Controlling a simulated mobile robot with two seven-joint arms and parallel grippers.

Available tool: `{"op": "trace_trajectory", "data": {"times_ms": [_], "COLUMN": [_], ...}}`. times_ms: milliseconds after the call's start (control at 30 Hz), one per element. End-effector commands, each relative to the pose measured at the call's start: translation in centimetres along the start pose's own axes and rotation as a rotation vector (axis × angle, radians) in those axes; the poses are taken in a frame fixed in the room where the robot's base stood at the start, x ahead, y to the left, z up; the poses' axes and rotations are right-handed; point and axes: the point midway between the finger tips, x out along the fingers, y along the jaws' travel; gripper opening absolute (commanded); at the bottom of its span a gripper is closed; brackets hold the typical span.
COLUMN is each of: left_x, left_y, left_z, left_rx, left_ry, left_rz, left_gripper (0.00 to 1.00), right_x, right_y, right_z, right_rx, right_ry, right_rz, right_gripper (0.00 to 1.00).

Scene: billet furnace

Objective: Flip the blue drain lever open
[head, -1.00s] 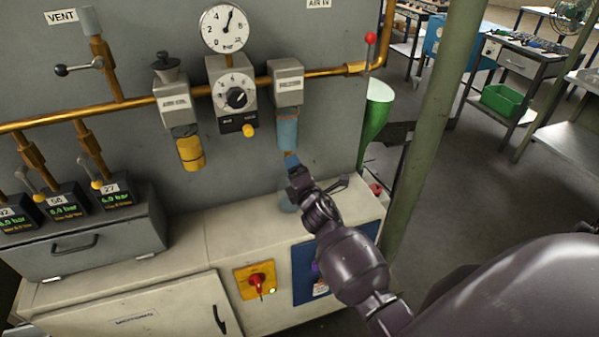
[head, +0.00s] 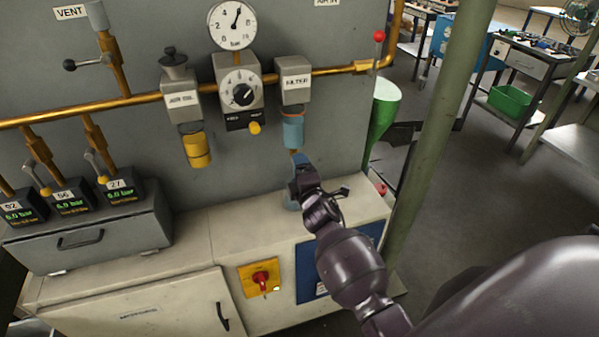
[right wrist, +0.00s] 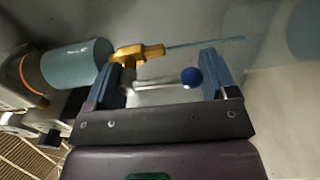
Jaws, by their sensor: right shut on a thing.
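The grey filter unit (head: 296,82) hangs from the brass pipe, with a blue-green bowl (head: 292,132) under it. In the right wrist view the bowl (right wrist: 76,65) lies at left, with a brass drain valve (right wrist: 138,53) at its end. The drain lever is a thin pale rod with a blue ball knob (right wrist: 191,77). My right gripper (head: 299,168) is just below the bowl, its blue fingers on either side of the lever and shut on it (right wrist: 165,68). A thin pale blue streak (right wrist: 205,42) extends from the brass valve. My left gripper is out of view.
A cream cabinet (head: 225,228) with a red rotary switch (head: 262,281) stands below. A grey-blue cup-like thing (head: 291,197) is partly hidden behind my gripper. A green post (head: 440,130) stands right of the panel, and a yellow-bowled unit (head: 196,148) hangs to the left.

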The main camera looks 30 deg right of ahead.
Motion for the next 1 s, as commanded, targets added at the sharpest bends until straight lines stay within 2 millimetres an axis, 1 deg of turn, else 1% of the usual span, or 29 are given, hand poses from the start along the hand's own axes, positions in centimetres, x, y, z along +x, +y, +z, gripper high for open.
{"op": "trace_trajectory", "data": {"times_ms": [33, 133, 167, 233, 267, 800, 867, 1000], "left_x": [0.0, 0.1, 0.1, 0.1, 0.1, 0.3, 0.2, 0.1], "left_y": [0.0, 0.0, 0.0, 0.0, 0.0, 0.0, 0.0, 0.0], "left_z": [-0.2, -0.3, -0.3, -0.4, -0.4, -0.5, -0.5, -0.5], "left_rx": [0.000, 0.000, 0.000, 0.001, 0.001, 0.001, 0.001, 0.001], "left_ry": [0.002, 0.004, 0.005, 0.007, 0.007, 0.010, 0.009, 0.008], "left_rz": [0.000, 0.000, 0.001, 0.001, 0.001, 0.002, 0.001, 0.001], "left_gripper": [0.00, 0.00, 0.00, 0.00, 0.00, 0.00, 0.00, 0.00], "right_x": [0.2, 0.2, 0.2, 0.2, 0.2, 0.0, -0.2, -1.6], "right_y": [1.0, 1.0, 1.0, 0.9, 0.9, 0.3, 0.3, 0.2], "right_z": [-0.3, -0.3, -0.3, -0.3, -0.3, -0.1, -0.1, -0.1], "right_rx": [0.004, 0.004, 0.004, 0.003, 0.003, 0.000, 0.000, 0.000], "right_ry": [0.007, 0.007, 0.007, 0.006, 0.006, 0.003, 0.003, 0.003], "right_rz": [0.018, 0.019, 0.019, 0.018, 0.017, 0.007, 0.006, 0.005], "right_gripper": [0.55, 0.55, 0.83, 0.94, 0.96, 0.96, 0.96, 0.96]}}
